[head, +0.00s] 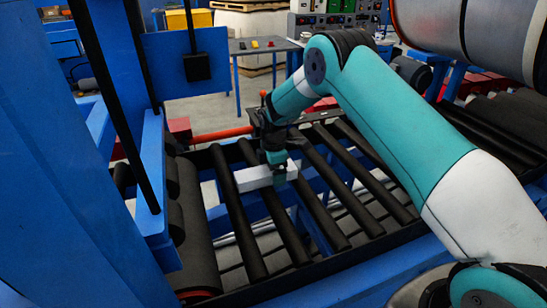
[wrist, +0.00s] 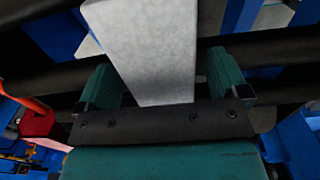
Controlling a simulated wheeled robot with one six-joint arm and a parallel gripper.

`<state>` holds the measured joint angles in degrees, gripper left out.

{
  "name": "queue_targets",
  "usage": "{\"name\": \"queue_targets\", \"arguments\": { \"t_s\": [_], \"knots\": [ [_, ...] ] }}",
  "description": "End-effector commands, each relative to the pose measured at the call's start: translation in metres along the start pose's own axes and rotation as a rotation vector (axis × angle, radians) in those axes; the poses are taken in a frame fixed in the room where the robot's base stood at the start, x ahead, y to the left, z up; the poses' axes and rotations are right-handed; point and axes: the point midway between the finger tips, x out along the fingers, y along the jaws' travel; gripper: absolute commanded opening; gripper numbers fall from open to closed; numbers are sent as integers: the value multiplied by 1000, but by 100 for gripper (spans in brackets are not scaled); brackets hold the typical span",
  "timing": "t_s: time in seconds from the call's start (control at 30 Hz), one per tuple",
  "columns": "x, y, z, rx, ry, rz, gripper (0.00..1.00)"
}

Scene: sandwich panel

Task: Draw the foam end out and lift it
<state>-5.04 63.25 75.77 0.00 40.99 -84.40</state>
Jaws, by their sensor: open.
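The foam end (head: 256,176) is a pale grey-white block lying across the dark rollers in the head view. In the wrist view the foam end (wrist: 146,45) runs from the top edge down to my gripper's dark palm plate. My gripper (head: 278,168) is at the block's right part in the head view, pointing down. In the wrist view my gripper (wrist: 165,88) is open, with one teal finger on each side of the block. Gaps show between the fingers and the block. The palm plate hides the block's near end.
Black conveyor rollers (head: 318,193) lie side by side in a blue frame under the block. A blue machine post (head: 60,130) stands at the left. A large grey roll (head: 490,30) hangs at the upper right. A table (head: 262,45) and control boxes stand behind.

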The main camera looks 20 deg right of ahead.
Motion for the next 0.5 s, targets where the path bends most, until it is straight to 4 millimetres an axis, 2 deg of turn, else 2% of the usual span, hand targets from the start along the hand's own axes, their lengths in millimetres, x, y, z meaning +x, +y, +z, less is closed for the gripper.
{"name": "queue_targets", "arguments": {
  "t_s": [0.17,0.5],
  "knots": [
    [-25,1,0,0,1,5,93],
    [-108,1,0,0,1,6,93]
  ]
}}
